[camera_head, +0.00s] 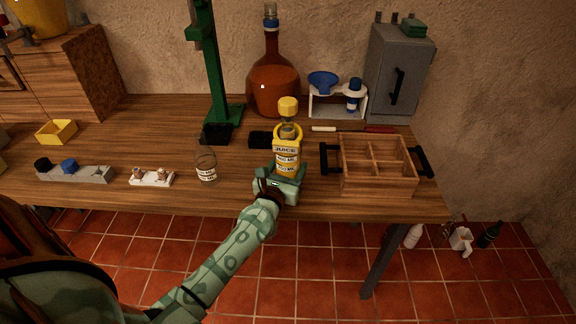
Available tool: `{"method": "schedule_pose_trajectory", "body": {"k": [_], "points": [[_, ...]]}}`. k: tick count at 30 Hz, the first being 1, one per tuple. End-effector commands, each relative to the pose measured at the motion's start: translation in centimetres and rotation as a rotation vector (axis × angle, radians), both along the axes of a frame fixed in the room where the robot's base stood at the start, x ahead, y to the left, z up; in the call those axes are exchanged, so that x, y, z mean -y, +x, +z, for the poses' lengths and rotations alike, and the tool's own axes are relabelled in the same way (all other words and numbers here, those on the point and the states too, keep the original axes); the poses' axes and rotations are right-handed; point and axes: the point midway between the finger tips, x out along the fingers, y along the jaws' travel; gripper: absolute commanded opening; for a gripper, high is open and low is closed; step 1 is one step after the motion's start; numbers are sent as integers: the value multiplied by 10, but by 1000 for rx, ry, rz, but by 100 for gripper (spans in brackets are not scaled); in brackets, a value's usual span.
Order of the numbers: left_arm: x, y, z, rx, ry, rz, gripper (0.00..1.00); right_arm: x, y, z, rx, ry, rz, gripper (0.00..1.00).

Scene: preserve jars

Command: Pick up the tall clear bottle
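A tall bottle (286,161) with a yellow cap and a yellow label reading "JUICE" stands upright near the front of the wooden table, left of the divided crate. A yellow ring shows around its upper part. A shorter clear glass jar (206,165) with a white label stands to its left. My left gripper (283,176) is at the lower part of the juice bottle, from the front, and hides its base. Whether its fingers touch the bottle cannot be seen. My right gripper is not in view.
A divided wooden crate (378,186) with black handles stands right of the bottle. Behind are a green stand (213,70), a large amber flask (272,82), a white scale (338,103) and a grey cabinet (398,75). A small tray (151,179) lies left of the jar.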

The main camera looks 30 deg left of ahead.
Motion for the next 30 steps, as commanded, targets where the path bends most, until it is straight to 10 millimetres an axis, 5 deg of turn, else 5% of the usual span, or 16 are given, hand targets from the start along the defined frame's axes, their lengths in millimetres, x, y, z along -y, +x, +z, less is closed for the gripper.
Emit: {"method": "schedule_pose_trajectory", "body": {"k": [1, 3, 4, 16, 30], "points": [[0, 0, 0, 0, 0, 0, 29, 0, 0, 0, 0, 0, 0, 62], [0, 0, 0, 0, 0, 0, 10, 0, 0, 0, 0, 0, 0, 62], [0, 1, 2, 5, 1, 0, 8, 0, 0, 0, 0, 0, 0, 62], [0, 1, 11, 6, 1, 0, 8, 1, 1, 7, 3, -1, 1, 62], [17, -14, 67, 9, 0, -2, 8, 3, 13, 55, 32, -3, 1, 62]]}}
